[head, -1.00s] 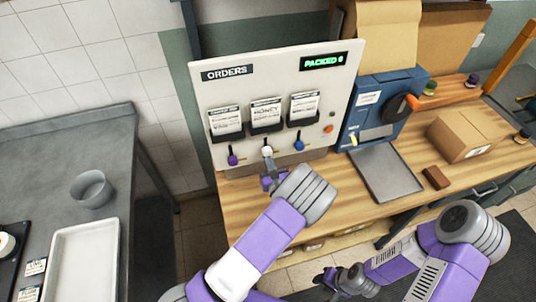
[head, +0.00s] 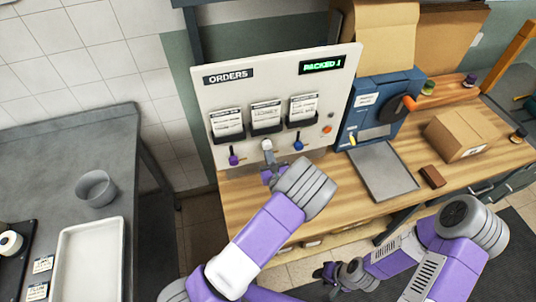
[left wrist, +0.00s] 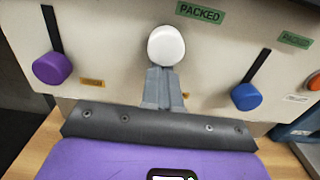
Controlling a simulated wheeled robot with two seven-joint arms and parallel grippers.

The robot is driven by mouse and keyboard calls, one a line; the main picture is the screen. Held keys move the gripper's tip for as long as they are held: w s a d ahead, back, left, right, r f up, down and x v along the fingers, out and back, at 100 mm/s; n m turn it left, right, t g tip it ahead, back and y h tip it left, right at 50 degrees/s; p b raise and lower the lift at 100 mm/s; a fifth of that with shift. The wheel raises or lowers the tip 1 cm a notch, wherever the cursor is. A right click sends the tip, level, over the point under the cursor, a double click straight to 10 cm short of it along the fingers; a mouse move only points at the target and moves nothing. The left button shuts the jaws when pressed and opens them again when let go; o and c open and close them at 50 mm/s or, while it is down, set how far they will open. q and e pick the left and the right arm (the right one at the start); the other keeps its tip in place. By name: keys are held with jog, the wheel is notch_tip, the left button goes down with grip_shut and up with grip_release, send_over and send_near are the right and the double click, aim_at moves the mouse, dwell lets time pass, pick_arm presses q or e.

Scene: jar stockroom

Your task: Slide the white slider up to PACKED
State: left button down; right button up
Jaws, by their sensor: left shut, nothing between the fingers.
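The white slider (head: 267,145) is on the upright orders panel (head: 227,95), between the purple slider (head: 233,160) and the blue slider (head: 298,146). In the left wrist view the white slider (left wrist: 166,45) sits high, beside the upper green PACKED label (left wrist: 200,13). The purple and blue knobs are at the lower ends of their slots. My left gripper (left wrist: 160,75) is shut and empty, its fingertips right under the white knob, seemingly against it. The display (head: 323,64) reads PACKED 1. My right gripper (head: 330,274) is low near the bottom edge; its fingers are unclear.
Order cards hang in three holders above the sliders. A blue machine (head: 380,113) with an orange handle stands right of the panel, a grey tray (head: 385,172) before it. A cardboard box (head: 460,137) and brown block (head: 432,176) are on the wooden bench.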

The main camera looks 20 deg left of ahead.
pick_arm(q)
jog(key=f+v, duration=0.1)
jog(key=v, duration=0.9)
dwell(0.8)
jog(key=shift+d, duration=0.1)
dwell(0.3)
